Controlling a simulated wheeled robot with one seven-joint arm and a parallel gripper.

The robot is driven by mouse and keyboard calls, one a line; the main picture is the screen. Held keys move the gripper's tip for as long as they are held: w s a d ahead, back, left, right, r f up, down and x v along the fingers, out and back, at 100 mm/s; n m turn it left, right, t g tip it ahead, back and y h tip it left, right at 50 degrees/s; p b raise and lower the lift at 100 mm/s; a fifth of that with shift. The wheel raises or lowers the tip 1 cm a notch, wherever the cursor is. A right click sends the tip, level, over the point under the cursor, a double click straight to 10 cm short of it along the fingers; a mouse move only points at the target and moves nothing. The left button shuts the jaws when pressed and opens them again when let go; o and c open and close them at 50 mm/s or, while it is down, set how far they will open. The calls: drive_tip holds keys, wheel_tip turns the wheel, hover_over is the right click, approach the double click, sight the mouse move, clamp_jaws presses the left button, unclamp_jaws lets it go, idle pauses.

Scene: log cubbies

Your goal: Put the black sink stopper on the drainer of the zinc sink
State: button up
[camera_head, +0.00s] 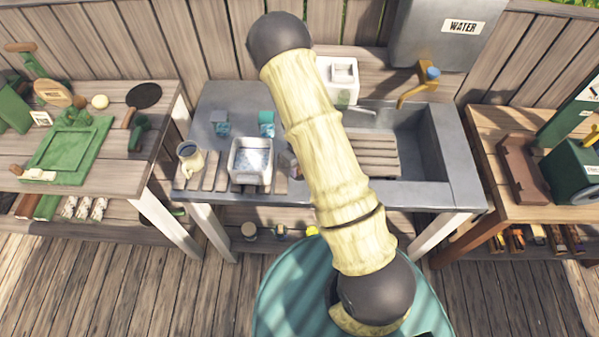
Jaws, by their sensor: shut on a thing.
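The zinc sink (425,135) stands in the middle, its basin on the right and a flat grey top (205,105) on the left. Wooden slats (208,170) lie along the front left of that top, and a slatted wooden rack (365,153) lies across part of the basin. I cannot tell which of these is the drainer. I cannot make out the black sink stopper. My bamboo-like arm crosses the sink from the front to the back. My gripper does not show; it may be hidden behind the arm.
A white box (344,80) stands behind, near the brass tap (418,85). Side tables (60,160) (500,125) flank the sink. A flat black disc (144,95) lies on the left table.

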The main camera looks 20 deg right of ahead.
drive_tip(key=shift+f+p, duration=0.45)
drive_tip(key=shift+f, duration=1.6)
drive_tip(key=shift+f, duration=0.15)
drive_tip(key=o, duration=1)
wheel_tip(320, 180, up, 12)
drive_tip(key=shift+r+b, duration=0.15)
drive_tip(key=shift+b, duration=0.5)
